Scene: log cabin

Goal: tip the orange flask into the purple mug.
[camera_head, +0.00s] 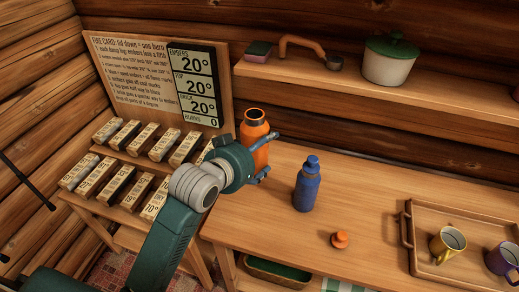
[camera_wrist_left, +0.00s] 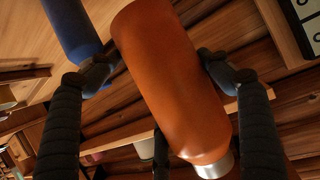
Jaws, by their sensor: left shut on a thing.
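The orange flask (camera_head: 256,137) stands near the left end of the table with its dark mouth open and uncapped. My left gripper (camera_head: 268,155) is shut on the flask from the left side. In the left wrist view the flask (camera_wrist_left: 175,75) fills the middle, with a finger of my left gripper (camera_wrist_left: 158,72) on each side of it. The purple mug (camera_head: 503,258) is at the right edge of the head view, on the tray, partly cut off by the picture's edge. My right gripper is not in view.
A blue bottle (camera_head: 308,186) stands right of the flask. An orange cap (camera_head: 340,239) lies near the table's front. A wooden tray (camera_head: 408,236) also holds a yellow mug (camera_head: 448,244). A shelf (camera_head: 300,86) with a lidded pot (camera_head: 388,62) runs behind.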

